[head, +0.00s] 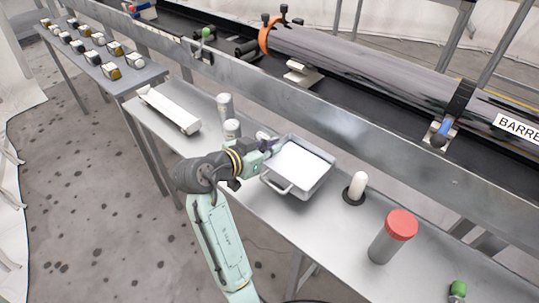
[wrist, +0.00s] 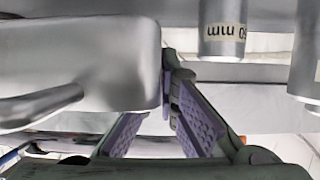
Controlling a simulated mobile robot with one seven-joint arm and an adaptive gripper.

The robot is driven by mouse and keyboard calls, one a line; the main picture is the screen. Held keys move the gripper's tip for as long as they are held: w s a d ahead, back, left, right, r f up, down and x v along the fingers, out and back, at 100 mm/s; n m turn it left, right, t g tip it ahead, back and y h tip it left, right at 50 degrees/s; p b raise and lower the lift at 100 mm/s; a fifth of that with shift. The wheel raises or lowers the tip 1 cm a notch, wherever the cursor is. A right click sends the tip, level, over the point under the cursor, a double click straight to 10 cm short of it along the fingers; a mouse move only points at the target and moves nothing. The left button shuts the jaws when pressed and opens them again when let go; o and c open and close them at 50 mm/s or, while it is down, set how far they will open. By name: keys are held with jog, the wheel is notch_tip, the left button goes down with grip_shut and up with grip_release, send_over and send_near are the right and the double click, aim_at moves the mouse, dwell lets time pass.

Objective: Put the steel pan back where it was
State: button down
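The steel pan (head: 313,184) is a shallow rectangular tray with loop handles and a bright white inside, upright at the middle of the grey bench (head: 338,228) in the head view. My gripper (head: 268,142) is at the pan's left rim, reaching in from the left. In the wrist view the pan's rounded metal side (wrist: 110,65) and a handle fill the left, covering part of one finger. The purple-padded fingers of my gripper (wrist: 168,98) come close together at the tips beside the pan's edge. Whether they grip the rim is unclear, as is any gap below the pan.
Grey cylinders (head: 226,106) stand just beyond my gripper; one labelled cylinder (wrist: 222,28) shows in the wrist view. A long tray (head: 168,108) lies farther left. A white cylinder on a black base (head: 356,187) and a red-lidded canister (head: 393,237) stand right. A metal rail (head: 340,140) runs behind.

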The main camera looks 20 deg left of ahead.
jog(key=shift+w+a, duration=0.65)
jog(key=shift+w, duration=0.1)
notch_tip(320, 180, down, 4)
jog(key=b, duration=0.3)
jog(key=shift+r, duration=0.2)
jog(key=c, duration=2.3)
grip_release()
jog(key=shift+f, duration=0.2)
jog(key=shift+o, duration=1.1)
